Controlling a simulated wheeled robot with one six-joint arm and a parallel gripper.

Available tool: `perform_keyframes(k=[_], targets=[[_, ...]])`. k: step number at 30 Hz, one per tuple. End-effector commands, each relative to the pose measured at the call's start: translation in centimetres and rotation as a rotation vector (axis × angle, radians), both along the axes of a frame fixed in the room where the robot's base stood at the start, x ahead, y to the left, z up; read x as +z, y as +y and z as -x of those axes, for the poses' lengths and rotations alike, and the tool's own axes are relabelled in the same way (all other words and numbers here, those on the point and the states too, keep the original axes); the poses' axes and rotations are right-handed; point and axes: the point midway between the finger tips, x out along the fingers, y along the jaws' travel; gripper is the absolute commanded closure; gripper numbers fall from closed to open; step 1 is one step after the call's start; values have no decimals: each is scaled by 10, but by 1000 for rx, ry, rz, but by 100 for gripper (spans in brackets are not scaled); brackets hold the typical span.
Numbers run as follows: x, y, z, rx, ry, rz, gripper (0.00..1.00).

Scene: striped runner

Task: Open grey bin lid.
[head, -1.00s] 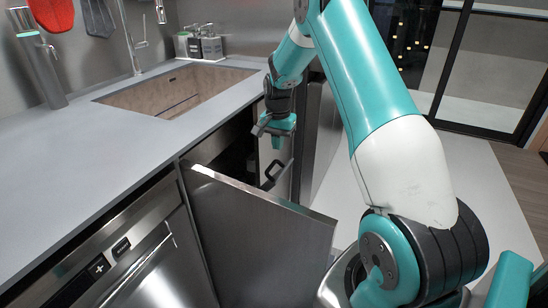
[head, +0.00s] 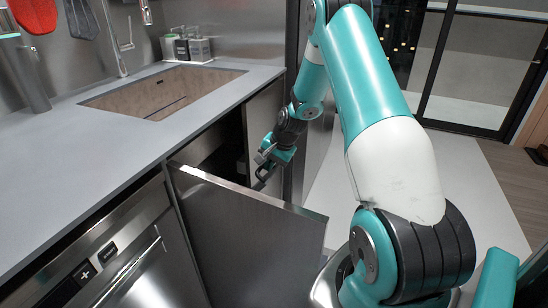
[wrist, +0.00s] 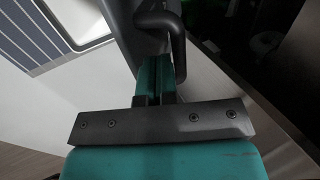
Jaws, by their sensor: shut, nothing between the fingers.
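No grey bin lid can be made out for certain. In the wrist view my gripper (wrist: 154,80) is shut and empty, its fingertips close to a dark bent handle (wrist: 178,45). Whether they touch it I cannot tell. In the head view my gripper (head: 268,158) points down over the open cabinet, beside its open door. A dark handle (head: 261,180) shows just below it. My gripper hides part of what lies behind.
The steel cabinet door (head: 250,230) stands open in front of the dark cabinet interior. The grey counter (head: 100,150) with its sink (head: 160,92) lies above left. A dishwasher (head: 110,260) is at lower left. Open pale floor (head: 370,160) lies to the right.

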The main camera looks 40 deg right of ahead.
Motion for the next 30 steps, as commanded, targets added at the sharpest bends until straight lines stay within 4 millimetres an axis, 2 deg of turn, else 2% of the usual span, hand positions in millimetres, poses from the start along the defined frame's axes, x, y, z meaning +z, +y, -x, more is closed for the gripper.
perform_keyframes(k=[11,16,21,27,30], targets=[[-5,1,-2,0,0,1,100],[2,4,-10,5,22,9,100],[22,18,-42,8,102,46,100],[29,33,-81,4,106,45,100],[31,37,-90,1,106,45,100]])
